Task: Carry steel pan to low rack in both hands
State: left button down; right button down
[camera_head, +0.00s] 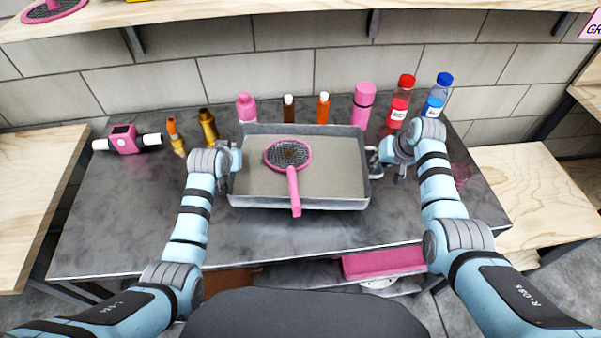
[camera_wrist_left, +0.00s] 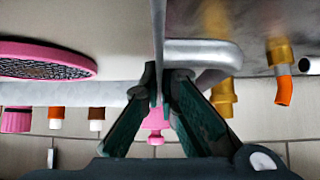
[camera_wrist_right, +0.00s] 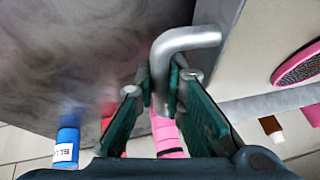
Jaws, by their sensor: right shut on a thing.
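The steel pan (camera_head: 340,202), a grey rectangular tray with raised walls, is at the middle of the dark table, and I cannot tell if it touches the top. A pink round brush-like tool (camera_head: 288,154) lies in it. My right gripper (camera_head: 375,162) is at its right wall, shut on its bent bar handle (camera_wrist_right: 188,40). My left gripper (camera_head: 232,165) is at its left wall. In the left wrist view, its fingers (camera_wrist_left: 162,82) straddle the thin pan wall beside the left handle (camera_wrist_left: 205,52); their grip is unclear. I cannot tell which surface is the low rack.
Several bottles, including pink (camera_head: 363,104), red-capped (camera_head: 400,100) and blue-capped (camera_head: 436,98) ones, stand behind the pan. A pink device (camera_head: 123,139) lies back left. Wooden surfaces flank the table (camera_head: 110,225) left (camera_head: 35,190) and right (camera_head: 535,195). A wooden shelf (camera_head: 210,10) hangs above.

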aim_at(521, 189)
jog(key=z, duration=0.55)
jog(key=k, duration=1.3)
jog(key=z, duration=1.05)
jog(key=i, duration=0.65)
jog(key=z, duration=0.9)
jog(key=i, duration=2.1)
jog(key=u, duration=0.35)
jog(key=i, duration=0.6)
jog(key=u, duration=1.2)
jog(key=i, duration=0.6)
jog(key=u, duration=0.65)
